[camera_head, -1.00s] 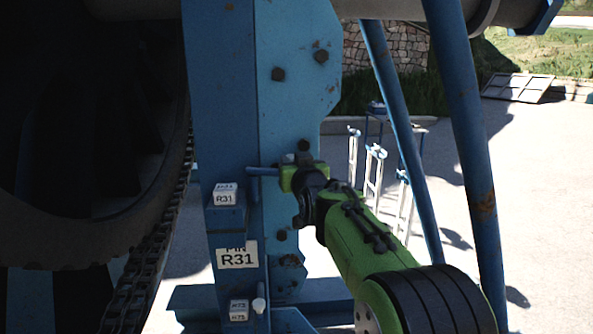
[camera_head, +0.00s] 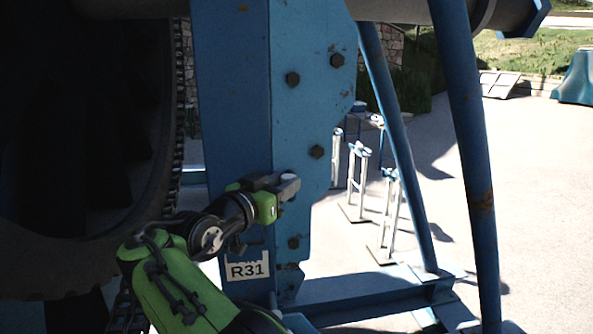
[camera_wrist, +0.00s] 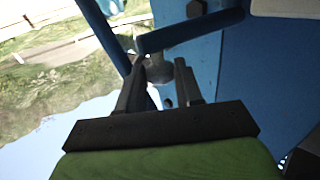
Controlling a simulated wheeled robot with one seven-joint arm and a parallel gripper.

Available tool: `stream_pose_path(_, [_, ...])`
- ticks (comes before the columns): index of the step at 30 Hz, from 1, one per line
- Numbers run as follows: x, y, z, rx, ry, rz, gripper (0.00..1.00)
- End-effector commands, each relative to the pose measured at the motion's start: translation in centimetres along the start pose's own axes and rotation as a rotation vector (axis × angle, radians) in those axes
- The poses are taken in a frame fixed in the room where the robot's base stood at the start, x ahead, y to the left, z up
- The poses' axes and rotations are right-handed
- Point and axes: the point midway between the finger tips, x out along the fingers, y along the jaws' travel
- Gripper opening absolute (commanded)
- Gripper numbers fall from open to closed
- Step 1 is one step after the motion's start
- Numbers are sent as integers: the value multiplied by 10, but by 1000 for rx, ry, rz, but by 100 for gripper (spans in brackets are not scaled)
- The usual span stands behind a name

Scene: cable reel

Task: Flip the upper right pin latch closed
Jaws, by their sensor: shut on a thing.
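The upper right pin latch shows in the wrist view as a bent blue bar (camera_wrist: 193,32) with a short grey round end in front of the blue steel. My gripper (camera_wrist: 160,78) has its two dark fingers on either side of that grey end and is shut on the latch. In the head view my gripper (camera_head: 284,187) is at the blue upright post (camera_head: 230,90), reaching in from the left. My wrist and fingers hide most of the latch there, so its exact angle cannot be told.
A white R31 label (camera_head: 247,268) is partly covered by my arm. A chain (camera_head: 181,90) and the dark reel (camera_head: 85,150) are at the left. Blue slanted struts (camera_head: 468,150) stand at the right. White stands (camera_head: 357,180) are on the open pavement behind.

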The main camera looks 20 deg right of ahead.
Motion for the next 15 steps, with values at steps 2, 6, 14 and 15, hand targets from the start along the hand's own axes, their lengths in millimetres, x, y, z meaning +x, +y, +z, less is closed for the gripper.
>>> stream_pose_path(2, [-8, -4, -3, -4, 2, 36, 0])
stream_pose_path(6, [-17, -6, -3, -3, 2, 94, 0])
stream_pose_path(14, [-23, -8, -1, -3, 1, 146, 0])
stream_pose_path(15, [-24, -8, -1, -2, -1, 149, 0])
